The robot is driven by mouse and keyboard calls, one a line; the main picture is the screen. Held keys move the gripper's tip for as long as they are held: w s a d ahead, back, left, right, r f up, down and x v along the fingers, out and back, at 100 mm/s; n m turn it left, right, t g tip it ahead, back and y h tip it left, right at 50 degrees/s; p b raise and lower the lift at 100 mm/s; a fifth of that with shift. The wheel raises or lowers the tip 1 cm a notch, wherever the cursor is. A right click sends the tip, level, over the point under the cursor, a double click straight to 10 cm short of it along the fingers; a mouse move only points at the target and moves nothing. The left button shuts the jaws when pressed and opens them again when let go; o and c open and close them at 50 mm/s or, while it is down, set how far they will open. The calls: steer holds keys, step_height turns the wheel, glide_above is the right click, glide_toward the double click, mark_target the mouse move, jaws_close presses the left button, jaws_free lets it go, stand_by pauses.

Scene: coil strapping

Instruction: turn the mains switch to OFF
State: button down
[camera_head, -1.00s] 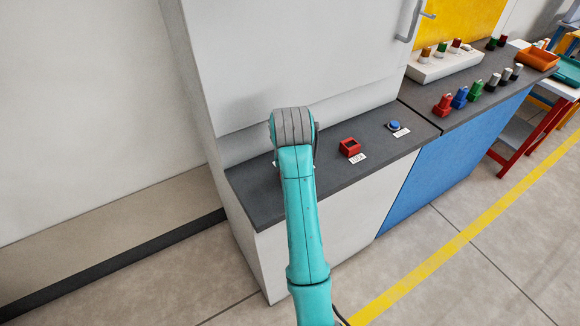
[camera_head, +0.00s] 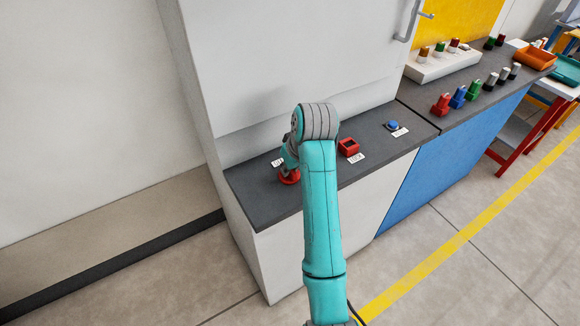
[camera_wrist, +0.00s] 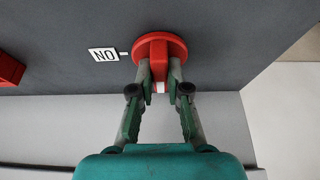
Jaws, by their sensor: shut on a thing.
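The mains switch is a red round base with a raised red bar handle; it shows in the wrist view (camera_wrist: 177,46) and at the left of the dark counter in the head view (camera_head: 289,178). The bar stands near upright in the wrist view, with a white mark at its lower end. A white label (camera_wrist: 104,55), upside down, reads ON, left of the base with a small tick between. My gripper (camera_wrist: 162,70) is shut on the bar, one finger on each side. In the head view my arm partly hides it.
A red box-like part (camera_head: 348,147) with a label and a blue button (camera_head: 393,126) sit on the same counter, right of the switch. The cabinet wall (camera_head: 270,110) rises behind.

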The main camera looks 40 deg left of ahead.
stand_by(0.3)
steer(key=c, duration=1.1)
jaws_free()
steer(key=shift+c, duration=0.2)
